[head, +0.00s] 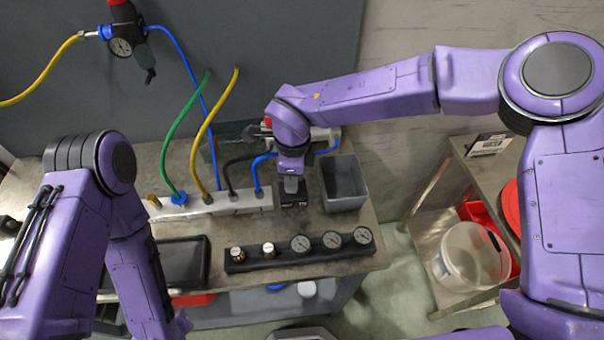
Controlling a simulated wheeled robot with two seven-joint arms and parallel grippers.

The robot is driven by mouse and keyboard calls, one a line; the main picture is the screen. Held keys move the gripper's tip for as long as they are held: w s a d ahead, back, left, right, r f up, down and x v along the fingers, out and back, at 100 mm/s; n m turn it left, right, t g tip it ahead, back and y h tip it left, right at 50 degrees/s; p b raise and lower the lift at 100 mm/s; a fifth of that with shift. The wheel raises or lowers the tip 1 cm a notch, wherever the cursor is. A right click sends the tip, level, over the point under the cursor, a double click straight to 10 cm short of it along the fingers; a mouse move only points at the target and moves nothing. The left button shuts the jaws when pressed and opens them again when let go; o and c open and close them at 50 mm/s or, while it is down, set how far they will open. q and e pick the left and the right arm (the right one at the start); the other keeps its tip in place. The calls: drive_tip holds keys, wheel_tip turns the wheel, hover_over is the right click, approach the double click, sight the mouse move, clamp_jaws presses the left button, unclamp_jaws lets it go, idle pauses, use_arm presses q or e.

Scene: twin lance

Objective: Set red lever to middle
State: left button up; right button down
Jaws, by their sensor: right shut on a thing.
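A small red part (267,122) shows at the back of the bench, just left of my right wrist. I cannot tell whether it is the red lever, and my wrist covers what lies around it. My right gripper (292,188) points down at the right end of the pale manifold (225,203), beside a black labelled block (294,201). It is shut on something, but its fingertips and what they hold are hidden. My left arm hangs at the lower left, and its gripper is outside the picture.
A grey open bin (343,199) stands right of the gripper. A black gauge strip (290,254) lies in front. Green, yellow and blue hoses rise from the manifold. A regulator (121,42) hangs on the wall panel. A side shelf holds a white bucket (466,258).

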drive_tip(key=shift+w, duration=0.1)
drive_tip(key=c, duration=0.9)
unclamp_jaws()
drive_tip(key=shift+o, duration=0.2)
wheel_tip(320, 180, up, 11)
drive_tip(key=shift+d+f+b, duration=0.15)
drive_tip(key=shift+f+b, duration=0.05)
drive_tip(key=shift+b, duration=0.75)
